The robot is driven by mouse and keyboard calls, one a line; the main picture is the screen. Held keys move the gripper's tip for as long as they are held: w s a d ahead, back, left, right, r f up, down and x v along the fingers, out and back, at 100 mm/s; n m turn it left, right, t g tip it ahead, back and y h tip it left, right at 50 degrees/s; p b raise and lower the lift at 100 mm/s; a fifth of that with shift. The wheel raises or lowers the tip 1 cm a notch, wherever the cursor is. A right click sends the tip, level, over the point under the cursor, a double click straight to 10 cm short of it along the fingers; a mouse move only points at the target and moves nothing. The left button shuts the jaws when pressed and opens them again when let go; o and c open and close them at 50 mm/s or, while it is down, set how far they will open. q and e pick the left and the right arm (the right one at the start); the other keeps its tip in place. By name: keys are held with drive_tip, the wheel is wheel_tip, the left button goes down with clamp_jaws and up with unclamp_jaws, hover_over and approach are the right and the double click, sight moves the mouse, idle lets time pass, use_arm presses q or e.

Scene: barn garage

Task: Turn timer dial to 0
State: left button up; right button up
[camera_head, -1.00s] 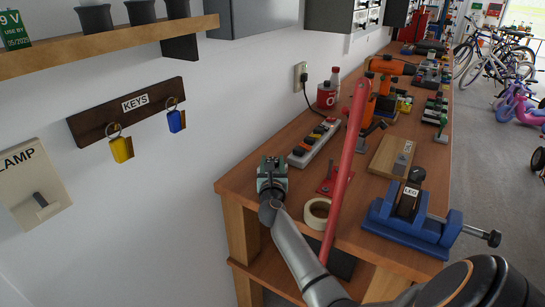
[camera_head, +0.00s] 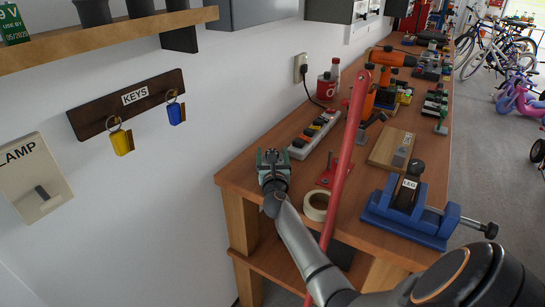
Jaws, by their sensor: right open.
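No dial that I can clearly make out as a timer shows. A red round object with a white ring-like mark (camera_head: 326,88) stands at the back of the workbench against the wall; its details are too small to tell what it is. My right gripper (camera_head: 272,158) is over the bench's near left corner, to the left of a roll of tape. Its jaws are open with nothing between them, and it is apart from the red object, which is farther back and to the right. My left gripper is out of view.
The wooden workbench (camera_head: 240,182) holds a power strip (camera_head: 314,135), tape roll (camera_head: 316,206), wooden block (camera_head: 388,150), blue vise (camera_head: 408,222) and several tools. A long red bar (camera_head: 340,178) rises across the bench right of my gripper. A key rack (camera_head: 90,118) and lamp switch (camera_head: 32,180) are on the wall.

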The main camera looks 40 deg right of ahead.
drive_tip(key=p+v, duration=0.1)
drive_tip(key=v, duration=1.1)
drive_tip(key=shift+s+a, duration=0.15)
drive_tip(key=shift+s, duration=0.05)
drive_tip(key=s+a+f+n+t+y, duration=0.1)
drive_tip(key=s+a+f+n+y, duration=0.35)
drive_tip(key=a+n, duration=0.7)
drive_tip(key=s+a+f+n+t+y, duration=0.15)
drive_tip(key=a+f+n+y, duration=0.45)
drive_tip(key=n, duration=1.1)
drive_tip(key=s+a+f+n+g+y, duration=0.3)
drive_tip(key=s+a+f+n, duration=0.4)
drive_tip(key=n, duration=0.3)
drive_tip(key=shift+s+n+g+y, duration=0.35)
drive_tip(key=shift+g, duration=0.3)
drive_tip(key=s+f+n+g, duration=0.1)
drive_tip(key=s+f+n, duration=0.1)
drive_tip(key=s+a+f+n+g, duration=0.1)
drive_tip(key=s+n, duration=0.1)
drive_tip(key=s, duration=0.1)
drive_tip(key=s+f+n, duration=0.2)
drive_tip(key=shift+s+a+f+n+g, duration=0.15)
drive_tip(key=shift+s+f+n+g, duration=0.15)
drive_tip(key=shift+n+g, duration=0.1)
drive_tip(key=shift+c, duration=0.3)
